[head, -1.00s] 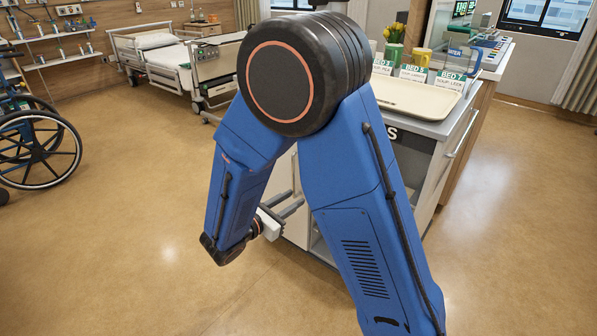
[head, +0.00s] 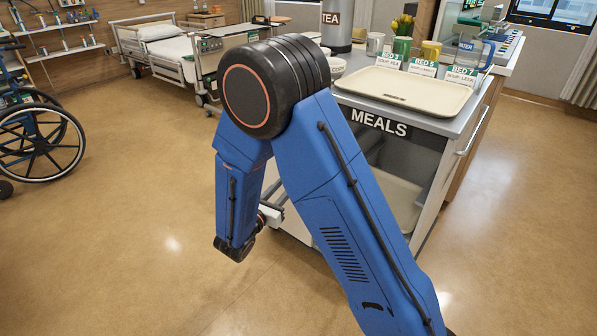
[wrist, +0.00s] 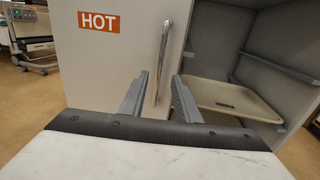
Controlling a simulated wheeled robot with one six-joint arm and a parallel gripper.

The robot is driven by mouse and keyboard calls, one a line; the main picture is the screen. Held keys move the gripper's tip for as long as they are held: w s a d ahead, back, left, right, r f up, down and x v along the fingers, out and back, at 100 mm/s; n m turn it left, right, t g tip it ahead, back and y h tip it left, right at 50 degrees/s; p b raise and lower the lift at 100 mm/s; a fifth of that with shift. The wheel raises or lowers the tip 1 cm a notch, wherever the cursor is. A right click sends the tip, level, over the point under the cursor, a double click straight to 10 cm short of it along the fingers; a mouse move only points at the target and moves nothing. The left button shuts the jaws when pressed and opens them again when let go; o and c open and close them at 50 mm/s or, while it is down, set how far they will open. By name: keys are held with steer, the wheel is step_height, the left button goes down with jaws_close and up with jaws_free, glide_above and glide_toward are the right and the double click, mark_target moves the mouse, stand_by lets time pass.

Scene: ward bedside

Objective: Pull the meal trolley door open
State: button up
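The meal trolley (head: 440,122) stands right of centre in the head view, with a MEALS sign and an open bay below it. My blue arm hides much of its left front. In the wrist view a pale door (wrist: 100,62) carries an orange HOT label and an upright metal handle (wrist: 163,48). Right of the door, the open bay (wrist: 235,55) holds a beige tray on a shelf. My gripper (wrist: 160,77) is open, its two fingers apart, with the handle's lower part showing between them. I cannot tell whether they reach around it. The head view mostly hides the gripper.
On the trolley top are a beige tray (head: 400,88), name cards, a yellow mug (head: 431,52), a tea urn (head: 337,28) and a water jug (head: 470,52). A wheelchair (head: 40,140) stands at left, a bed (head: 165,48) behind. The floor at front left is clear.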

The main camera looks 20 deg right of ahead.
steer(key=x, duration=1.1)
jaws_close()
